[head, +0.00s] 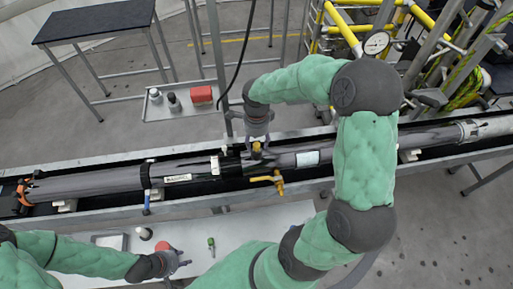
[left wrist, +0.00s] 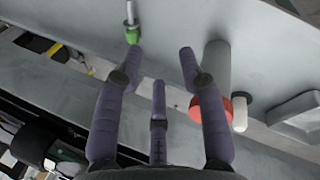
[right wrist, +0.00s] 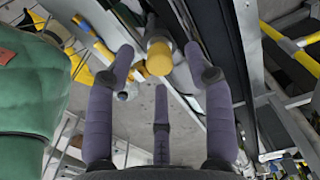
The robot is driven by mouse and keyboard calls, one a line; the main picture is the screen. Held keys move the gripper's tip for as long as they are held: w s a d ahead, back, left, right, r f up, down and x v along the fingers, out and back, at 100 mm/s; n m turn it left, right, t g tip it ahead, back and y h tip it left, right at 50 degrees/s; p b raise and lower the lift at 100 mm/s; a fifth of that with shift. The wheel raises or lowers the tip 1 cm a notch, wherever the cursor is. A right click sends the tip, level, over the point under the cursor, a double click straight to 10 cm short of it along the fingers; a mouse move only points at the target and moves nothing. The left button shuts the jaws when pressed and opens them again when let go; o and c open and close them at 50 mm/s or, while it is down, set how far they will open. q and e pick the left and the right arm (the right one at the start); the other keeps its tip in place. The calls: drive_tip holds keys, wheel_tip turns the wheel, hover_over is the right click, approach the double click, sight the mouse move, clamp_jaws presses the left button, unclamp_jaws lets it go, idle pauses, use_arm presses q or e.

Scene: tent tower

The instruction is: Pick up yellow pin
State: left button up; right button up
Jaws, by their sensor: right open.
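The yellow pin (right wrist: 158,60) shows its round yellow end between the spread fingertips in the right wrist view. In the head view the yellow pin (head: 256,147) sits on the dark tube, mostly hidden by my right gripper. My right gripper (head: 257,136) is open, right over the pin; the right wrist view (right wrist: 160,52) shows gaps on both sides of the pin. My left gripper (head: 185,258) is over the near grey shelf, beside a red-ended cylinder. The left wrist view (left wrist: 160,58) shows its fingers apart with nothing between them.
The long dark tube (head: 100,181) lies in a metal trough. A yellow valve handle (head: 272,180) sticks out just in front of the pin. The near shelf holds a red-ended cylinder (left wrist: 211,108) and a green-tipped tool (left wrist: 132,36). A tray (head: 178,107) with a red box stands behind.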

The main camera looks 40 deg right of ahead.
drive_tip(key=shift+f, duration=0.45)
clamp_jaws()
drive_tip(key=shift+r, duration=0.1)
